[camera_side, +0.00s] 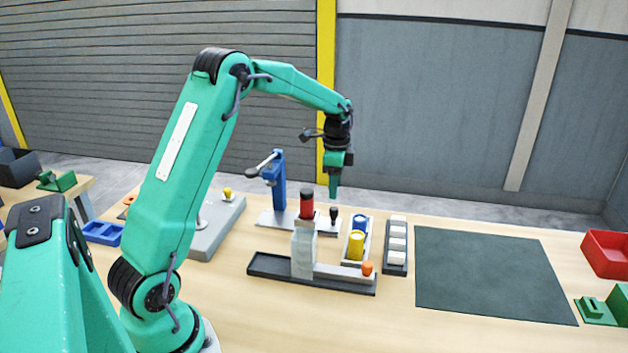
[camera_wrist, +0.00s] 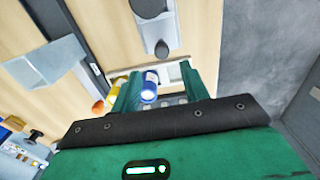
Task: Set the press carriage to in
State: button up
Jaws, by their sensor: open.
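The blue press (camera_side: 280,183) stands upright on a pale base plate (camera_side: 268,217) with a grey lever on top. A black knob (camera_side: 334,216) stands at the plate's right end, apparently on the carriage; the carriage's position is hard to tell. In the wrist view a dark round knob (camera_wrist: 161,48) sits on a pale plate (camera_wrist: 172,20), beyond the fingers. In the wrist view my gripper (camera_wrist: 163,88) is open, with nothing held.
Blue and yellow cylinders (camera_side: 355,245) and a rack of white blocks (camera_side: 397,240) stand to the right. The dark mat (camera_side: 490,270) is bare.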

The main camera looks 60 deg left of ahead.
aim_at(334, 208)
jog(key=shift+w+a+f, duration=0.1)
jog(key=shift+a+f, duration=0.1)
jog(key=shift+f, duration=0.1)
jog(key=shift+f, duration=3.95)
grip_shut()
